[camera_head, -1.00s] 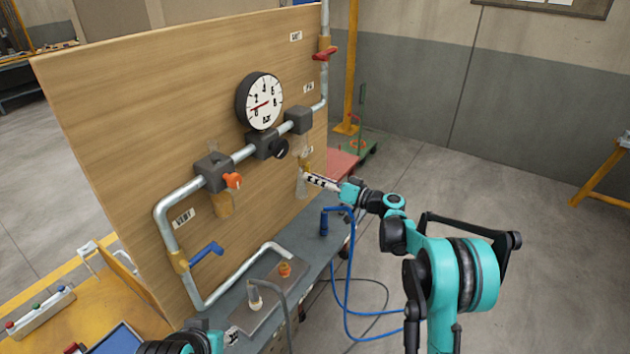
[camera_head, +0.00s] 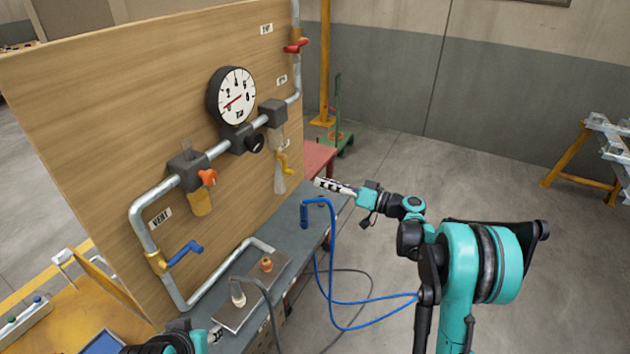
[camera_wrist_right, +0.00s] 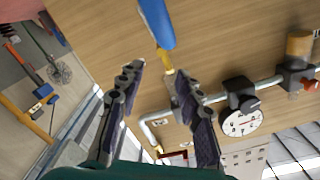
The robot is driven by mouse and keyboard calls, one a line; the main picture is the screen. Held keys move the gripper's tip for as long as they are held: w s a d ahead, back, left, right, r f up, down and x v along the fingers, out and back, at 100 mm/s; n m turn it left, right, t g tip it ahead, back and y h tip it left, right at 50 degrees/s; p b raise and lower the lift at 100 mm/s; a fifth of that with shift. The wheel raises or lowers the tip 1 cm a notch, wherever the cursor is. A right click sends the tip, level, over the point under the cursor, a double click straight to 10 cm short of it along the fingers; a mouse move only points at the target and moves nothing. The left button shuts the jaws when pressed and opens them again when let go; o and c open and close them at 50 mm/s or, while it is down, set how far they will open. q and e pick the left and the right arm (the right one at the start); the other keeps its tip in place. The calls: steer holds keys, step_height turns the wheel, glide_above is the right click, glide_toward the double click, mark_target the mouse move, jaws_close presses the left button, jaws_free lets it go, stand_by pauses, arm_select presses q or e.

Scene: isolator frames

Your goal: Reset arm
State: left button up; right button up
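My right arm comes in from the right in the head view, with its gripper (camera_head: 322,184) in front of the board's right part. It is apart from the clear cylinder and the yellow handle (camera_head: 284,163) on the board. In the right wrist view the right gripper (camera_wrist_right: 160,78) has its two fingers spread, with nothing held between them. My left arm shows only at the bottom edge; the left gripper (camera_head: 214,336) is small and partly cut off, so its finger state is unclear.
The wooden board (camera_head: 100,100) carries pipes, a gauge (camera_head: 232,95), an orange handle (camera_head: 207,177) and a blue lever (camera_head: 185,254). A blue hose fitting (camera_head: 304,215) stands on the grey bench, below the right gripper. Open floor lies to the right.

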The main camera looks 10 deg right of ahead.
steer(key=shift+s+d, duration=0.1)
steer(key=shift+d, duration=0.05)
stand_by(0.3)
steer(key=s+a+m+g+h, duration=0.1)
steer(key=s+a+g+h, duration=0.15)
steer(key=s, duration=0.55)
steer(key=s+a+m+g+h, duration=0.1)
steer(key=s+a+h, duration=0.25)
steer(key=s, duration=0.55)
steer(key=s+d+f+m+h, duration=0.1)
steer(key=s+d+f+h, duration=0.2)
steer(key=s, duration=0.6)
steer(key=s+d+f+m+h, duration=0.1)
steer(key=s+d+f+h, duration=0.2)
steer(key=s, duration=0.7)
steer(key=d+h, duration=0.2)
steer(key=d, duration=0.1)
steer(key=shift+s+d+f+h, duration=0.15)
steer(key=shift+s+h, duration=0.15)
